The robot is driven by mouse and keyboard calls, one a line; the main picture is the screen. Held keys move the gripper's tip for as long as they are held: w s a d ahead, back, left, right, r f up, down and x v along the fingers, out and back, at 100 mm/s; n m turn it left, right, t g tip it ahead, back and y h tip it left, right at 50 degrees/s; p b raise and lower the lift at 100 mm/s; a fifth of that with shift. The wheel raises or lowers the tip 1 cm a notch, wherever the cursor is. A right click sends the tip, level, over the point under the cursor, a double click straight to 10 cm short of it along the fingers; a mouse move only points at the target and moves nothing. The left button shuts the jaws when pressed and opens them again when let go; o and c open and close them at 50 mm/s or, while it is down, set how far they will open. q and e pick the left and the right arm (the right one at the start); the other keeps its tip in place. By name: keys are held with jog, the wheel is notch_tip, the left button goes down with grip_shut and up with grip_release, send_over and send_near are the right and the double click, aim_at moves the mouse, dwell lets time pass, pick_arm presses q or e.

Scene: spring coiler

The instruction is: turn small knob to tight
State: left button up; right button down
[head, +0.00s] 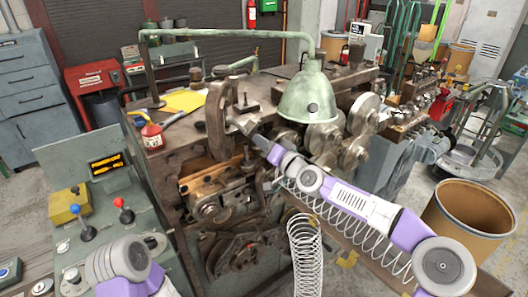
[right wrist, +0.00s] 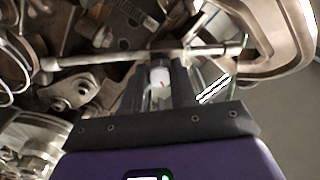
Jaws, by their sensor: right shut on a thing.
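The small knob (right wrist: 160,78) shows in the right wrist view as a pale, rounded piece with a short red mark. It sits between the two fingers of my right gripper (right wrist: 162,70), which is shut on it. In the head view my right gripper (head: 245,126) reaches in from the right to the upper front of the coiling machine (head: 222,172), beside a brown upright bracket. The knob cannot be made out there. Which way counts as tight cannot be read. Of my left arm only a link shows at the lower left; its gripper is out of view.
A green lamp (head: 308,100) hangs just above my right arm. Coiled springs (head: 305,250) hang below it. A control panel (head: 100,200) with red and blue levers stands at the left. A brown drum (head: 470,210) stands at the right. A metal rod (right wrist: 150,56) crosses close beyond the fingertips.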

jog(key=shift+m+b, duration=2.9)
jog(key=shift+m, duration=2.9)
jog(key=c, duration=0.9)
grip_release()
jog(key=shift+b+v, duration=1.7)
jog(key=shift+v, duration=2.15)
